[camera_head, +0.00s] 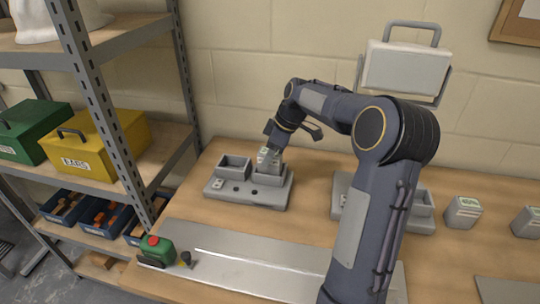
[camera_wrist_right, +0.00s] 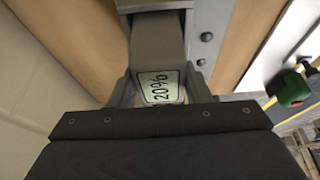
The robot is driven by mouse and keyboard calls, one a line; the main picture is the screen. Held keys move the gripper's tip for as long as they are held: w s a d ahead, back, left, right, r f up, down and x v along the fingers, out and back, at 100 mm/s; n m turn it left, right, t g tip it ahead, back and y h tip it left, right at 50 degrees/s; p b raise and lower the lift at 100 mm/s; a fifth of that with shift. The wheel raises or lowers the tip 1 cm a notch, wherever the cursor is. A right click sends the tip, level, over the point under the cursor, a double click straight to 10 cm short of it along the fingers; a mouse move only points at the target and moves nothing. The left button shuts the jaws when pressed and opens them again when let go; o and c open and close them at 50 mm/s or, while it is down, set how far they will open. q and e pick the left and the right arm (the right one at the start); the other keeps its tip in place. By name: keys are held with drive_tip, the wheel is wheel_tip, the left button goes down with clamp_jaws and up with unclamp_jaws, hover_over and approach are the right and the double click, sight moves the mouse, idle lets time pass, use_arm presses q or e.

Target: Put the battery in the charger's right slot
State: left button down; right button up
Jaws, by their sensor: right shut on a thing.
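The grey charger (camera_head: 245,194) stands on the bench at the left, with two raised slots. Its left slot (camera_head: 234,163) is empty. My right gripper (camera_head: 269,150) is over the right slot (camera_head: 269,179), shut on a grey battery (camera_head: 268,159). In the right wrist view the battery (camera_wrist_right: 157,45) shows a pale label reading 20% between the fingers (camera_wrist_right: 158,92). Its far end meets the grey charger (camera_wrist_right: 160,4); how deep it sits in the slot I cannot tell. My left gripper is not in view.
A second charger (camera_head: 422,224) stands partly hidden behind my right arm. Two more batteries (camera_head: 462,212) (camera_head: 527,222) stand at the right. A metal strip (camera_head: 240,262) lies along the front, with a green and red item (camera_head: 156,250) at its left end. Shelving (camera_head: 110,115) stands left.

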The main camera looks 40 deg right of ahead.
drive_tip(key=shift+f, duration=0.6)
drive_tip(key=shift+f, duration=0.25)
drive_tip(key=o, duration=1.3)
